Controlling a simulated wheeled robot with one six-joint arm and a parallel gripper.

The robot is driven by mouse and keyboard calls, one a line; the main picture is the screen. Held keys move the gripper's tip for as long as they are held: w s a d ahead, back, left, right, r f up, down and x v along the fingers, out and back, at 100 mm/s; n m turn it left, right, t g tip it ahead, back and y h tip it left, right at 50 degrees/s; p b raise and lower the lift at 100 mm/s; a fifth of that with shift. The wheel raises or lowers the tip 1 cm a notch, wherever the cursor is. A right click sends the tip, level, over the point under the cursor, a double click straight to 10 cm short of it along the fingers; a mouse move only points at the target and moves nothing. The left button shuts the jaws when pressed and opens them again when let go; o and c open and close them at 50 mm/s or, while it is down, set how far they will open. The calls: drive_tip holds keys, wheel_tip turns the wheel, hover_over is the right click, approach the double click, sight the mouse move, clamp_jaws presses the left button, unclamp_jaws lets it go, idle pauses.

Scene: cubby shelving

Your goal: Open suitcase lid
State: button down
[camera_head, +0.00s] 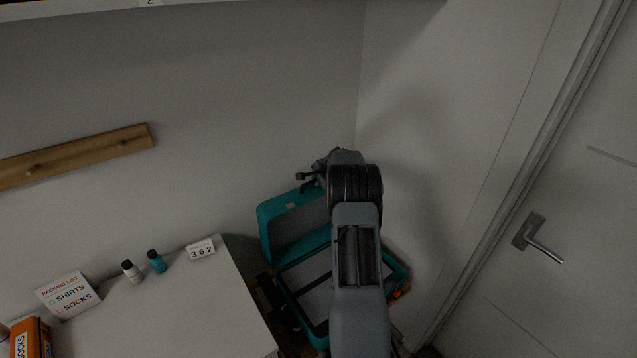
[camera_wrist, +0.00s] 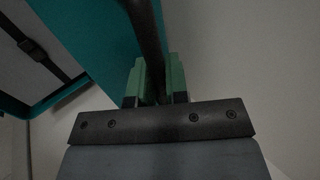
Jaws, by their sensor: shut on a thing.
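The teal suitcase stands open in the corner, right of the white surface. Its lid (camera_head: 267,236) is raised at a steep angle, with its pale inside showing. Its base (camera_head: 308,326) lies below, partly hidden by my arm. My gripper (camera_head: 309,184) is at the lid's upper edge. In the wrist view, my gripper's green fingers (camera_wrist: 159,80) are shut on a dark bar (camera_wrist: 147,30), which looks like the suitcase handle. The teal lid edge (camera_wrist: 95,40) runs beside it. A dark strap (camera_wrist: 38,52) crosses a pale inner face at left.
A white surface (camera_head: 185,310) at left holds two small bottles (camera_head: 143,267), a number block (camera_head: 201,249), a packing list card (camera_head: 68,296) and an orange socks box (camera_head: 32,338). Walls stand close behind. A door with a handle (camera_head: 540,240) is at right.

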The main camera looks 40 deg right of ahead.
drive_tip(key=shift+w, duration=0.9)
drive_tip(key=c, duration=1.2)
unclamp_jaws()
drive_tip(key=shift+o, duration=0.3)
drive_tip(key=b+v, duration=0.3)
drive_tip(key=v, duration=1)
drive_tip(key=shift+s+r, duration=0.3)
